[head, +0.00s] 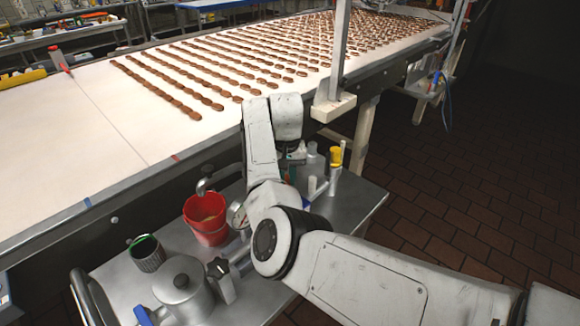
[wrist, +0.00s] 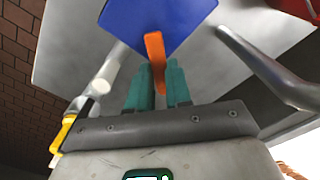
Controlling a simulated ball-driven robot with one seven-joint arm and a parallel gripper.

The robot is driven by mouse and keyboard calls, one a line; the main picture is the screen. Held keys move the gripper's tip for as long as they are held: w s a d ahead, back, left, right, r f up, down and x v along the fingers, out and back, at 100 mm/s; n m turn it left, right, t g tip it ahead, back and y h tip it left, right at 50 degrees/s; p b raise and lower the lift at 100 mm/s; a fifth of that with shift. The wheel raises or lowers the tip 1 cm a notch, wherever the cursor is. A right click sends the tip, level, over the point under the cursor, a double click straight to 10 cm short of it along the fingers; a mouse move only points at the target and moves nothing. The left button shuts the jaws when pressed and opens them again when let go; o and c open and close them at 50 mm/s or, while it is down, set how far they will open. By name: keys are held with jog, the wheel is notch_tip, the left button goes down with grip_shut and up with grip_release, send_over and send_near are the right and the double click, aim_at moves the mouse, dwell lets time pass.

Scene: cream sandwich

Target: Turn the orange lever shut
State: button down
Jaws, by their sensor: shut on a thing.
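The orange lever (wrist: 154,47) shows in the wrist view in front of a blue panel (wrist: 180,14). It stands roughly upright in the picture, its lower end between the teal fingers of my gripper (wrist: 160,82). My gripper is shut on the lever. In the head view my arm hides the lever, and only a small bit of teal shows beside the wrist.
A metal cart (head: 364,200) holds a red bucket (head: 205,232), a steel pot (head: 180,285), a dark green-rimmed cup (head: 147,256) and a yellow-topped bottle (head: 336,157). The conveyor (head: 60,150) runs behind. A grey bar (wrist: 262,66) is right of the fingers. The brick floor (head: 480,190) is clear.

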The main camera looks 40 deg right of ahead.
jog(key=n+p, duration=0.2)
jog(key=n, duration=0.1)
jog(key=a+n+p, duration=0.1)
jog(key=p, duration=0.1)
jog(key=shift+w+r+n, duration=0.2)
jog(key=shift+w+n, duration=0.05)
jog(key=shift+n, duration=0.05)
jog(key=shift+w+a+f+n+p, duration=0.1)
jog(key=shift+a+n+p, duration=0.15)
jog(key=shift+n+p, duration=0.5)
jog(key=shift+a+f+n+p, duration=0.1)
jog(key=shift+a+n+p, duration=0.25)
jog(key=shift+n, duration=0.6)
jog(key=c, duration=1)
grip_release()
jog(key=shift+c, duration=0.2)
jog(key=shift+r, duration=0.1)
notch_tip(320, 180, up, 11)
jog(key=b, duration=0.1)
jog(key=shift+f, duration=0.2)
